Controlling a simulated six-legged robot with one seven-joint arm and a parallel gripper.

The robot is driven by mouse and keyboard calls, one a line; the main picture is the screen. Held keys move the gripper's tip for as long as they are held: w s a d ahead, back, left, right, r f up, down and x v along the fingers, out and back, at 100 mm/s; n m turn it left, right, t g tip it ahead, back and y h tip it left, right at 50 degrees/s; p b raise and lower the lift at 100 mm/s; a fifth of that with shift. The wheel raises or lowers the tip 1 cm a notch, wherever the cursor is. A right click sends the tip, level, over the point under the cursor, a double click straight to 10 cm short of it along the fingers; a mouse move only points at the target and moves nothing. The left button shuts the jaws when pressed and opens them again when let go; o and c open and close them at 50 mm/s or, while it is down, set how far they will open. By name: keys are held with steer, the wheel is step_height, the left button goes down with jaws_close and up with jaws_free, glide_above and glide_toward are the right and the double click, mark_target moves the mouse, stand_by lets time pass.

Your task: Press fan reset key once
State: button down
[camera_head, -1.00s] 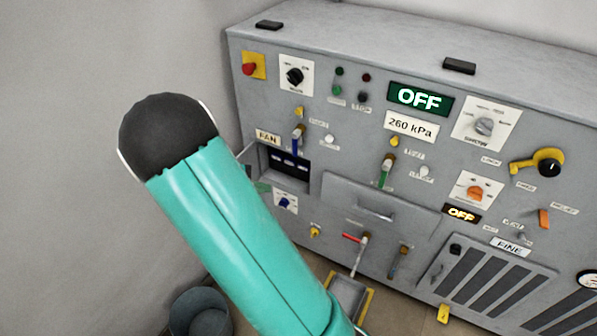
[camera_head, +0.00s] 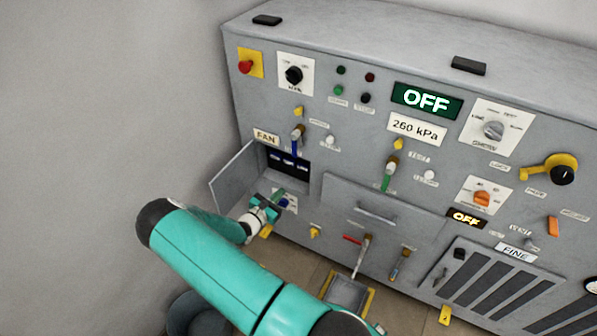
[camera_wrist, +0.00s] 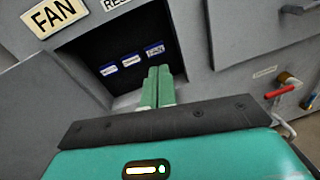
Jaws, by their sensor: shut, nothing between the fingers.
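The FAN plate (camera_head: 266,137) marks a dark recess (camera_head: 289,163) at the left of the grey console. In the wrist view, the recess holds three dark keys with blue-and-white labels: left (camera_wrist: 109,69), middle (camera_wrist: 131,60) and right (camera_wrist: 154,48). Their lettering is too small to read, so I cannot tell which is reset. A plate starting "RES" (camera_wrist: 116,4) is cut off above the recess. My gripper (camera_head: 279,194) is just below and in front of the recess. In the wrist view its green fingers (camera_wrist: 159,76) are together, empty, pointing toward the right-hand key; contact cannot be told.
An open grey door (camera_head: 233,178) stands out left of the recess. A blue-tipped lever (camera_head: 296,139) hangs above the recess. A closed drawer (camera_head: 375,210) is to the right.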

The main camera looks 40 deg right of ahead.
step_height(320, 180, down, 4)
steer(key=d+n+t, duration=0.1)
steer(key=n+t, duration=0.1)
steer(key=n, duration=0.1)
glide_toward(302, 168)
steer(key=x, duration=0.6)
steer(key=shift+w+d+f, duration=0.1)
steer(key=shift+d+f, duration=0.05)
steer(key=shift+d, duration=0.2)
steer(key=shift+d, duration=0.1)
